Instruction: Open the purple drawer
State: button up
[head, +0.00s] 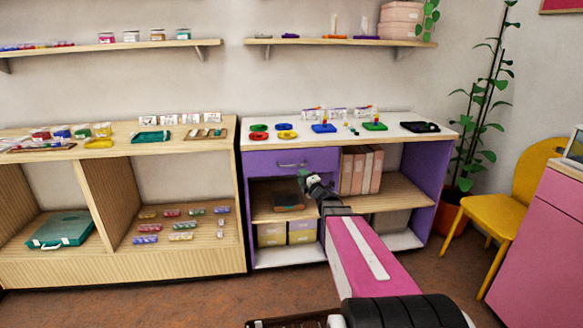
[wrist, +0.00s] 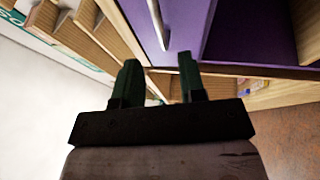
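The purple drawer (head: 291,162) is at the upper left of the white-topped shelf unit in the head view. It looks shut, with its front flush with the unit. Its silver bar handle (head: 292,165) runs across the middle of its front. My gripper (head: 303,178) is just below and a little right of the handle. In the wrist view, the two dark green fingers of my gripper (wrist: 159,80) are apart with nothing between them. The handle (wrist: 158,22) and the purple drawer front (wrist: 185,20) lie beyond the fingertips. The handle appears apart from the fingers.
The white top (head: 400,127) holds several coloured dishes and small boards. Below the drawer, a wooden shelf (head: 262,208) holds a dark box and upright pink binders (head: 360,171). A yellow chair (head: 497,215) and a pink cabinet (head: 545,240) stand to the right.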

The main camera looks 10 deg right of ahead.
aim_at(287, 149)
jog(key=x, duration=0.9)
jog(key=shift+w+r, duration=0.1)
jog(key=shift+w, duration=0.1)
jog(key=shift+c, duration=0.3)
grip_shut()
